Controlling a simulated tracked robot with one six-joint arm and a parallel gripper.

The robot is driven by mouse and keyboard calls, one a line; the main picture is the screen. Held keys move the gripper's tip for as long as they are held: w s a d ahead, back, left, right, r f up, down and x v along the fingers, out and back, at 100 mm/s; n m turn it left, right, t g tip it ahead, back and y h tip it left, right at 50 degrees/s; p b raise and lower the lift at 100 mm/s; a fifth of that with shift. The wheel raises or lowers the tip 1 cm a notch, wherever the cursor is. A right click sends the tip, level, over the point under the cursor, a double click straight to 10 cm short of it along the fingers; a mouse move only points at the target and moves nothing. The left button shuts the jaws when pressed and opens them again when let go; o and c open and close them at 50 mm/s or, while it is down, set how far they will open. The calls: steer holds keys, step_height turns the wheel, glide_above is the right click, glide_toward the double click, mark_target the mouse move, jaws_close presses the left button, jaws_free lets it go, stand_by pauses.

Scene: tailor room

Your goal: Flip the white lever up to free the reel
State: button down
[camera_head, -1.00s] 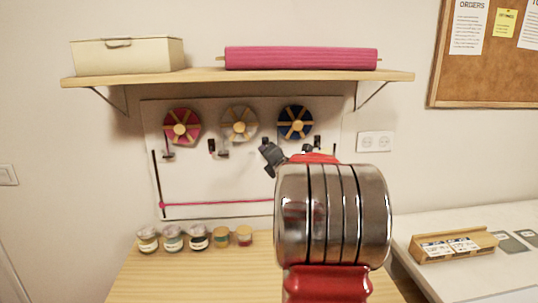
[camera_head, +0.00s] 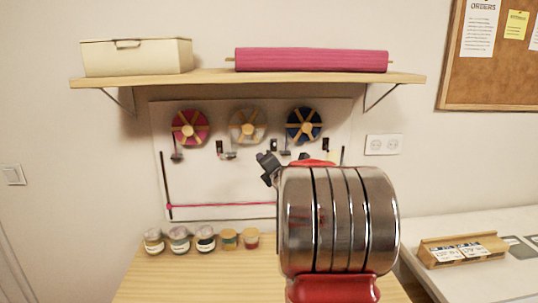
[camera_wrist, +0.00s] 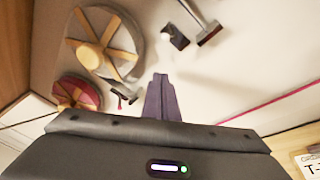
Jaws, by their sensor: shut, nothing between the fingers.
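The white-grey reel (camera_head: 248,126) with wooden spokes hangs in the middle of the wall board, between the pink reel (camera_head: 190,128) and the blue reel (camera_head: 304,125). Under it is a small lever (camera_head: 229,156) beside a black fitting (camera_head: 219,147). The lever looks grey-white and T-shaped in the wrist view (camera_wrist: 207,30); whether it is up or down is hard to tell. My gripper (camera_head: 266,163) is shut and empty, below and right of that reel. In the wrist view its closed fingers (camera_wrist: 160,82) point between the reels and the lever, with no visible contact.
A shelf (camera_head: 240,78) with a cream box (camera_head: 137,57) and a pink fabric roll (camera_head: 311,60) overhangs the board. A pink thread (camera_head: 220,205) crosses the board's lower part. Several jars (camera_head: 205,239) stand on the wooden table (camera_head: 190,282) below.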

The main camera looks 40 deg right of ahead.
steer(key=s+a+r, duration=0.3)
steer(key=s, duration=0.5)
steer(key=shift+s+a+r, duration=0.15)
steer(key=shift+s+r, duration=0.15)
steer(key=shift+s, duration=0.05)
stand_by(0.4)
steer(key=s+d+f+m+g+h, duration=0.2)
steer(key=s+d+f+m+g, duration=0.3)
steer(key=f+m, duration=0.45)
steer(key=s+a+f+m+g+y, duration=0.1)
steer(key=s+a+f+m+g, duration=0.35)
steer(key=a+m, duration=0.3)
steer(key=s+a+m+y, duration=0.1)
steer(key=s+a, duration=0.3)
steer(key=a, duration=0.9)
steer(key=s+a+f+m+y, duration=0.1)
steer(key=s+a+y, duration=0.3)
steer(key=a, duration=1)
steer(key=s+a+f+m+y, duration=0.1)
steer(key=s+a+y, duration=0.2)
steer(key=a, duration=1.1)
steer(key=shift+s+f+g, duration=0.25)
steer(key=shift+s+g, duration=0.2)
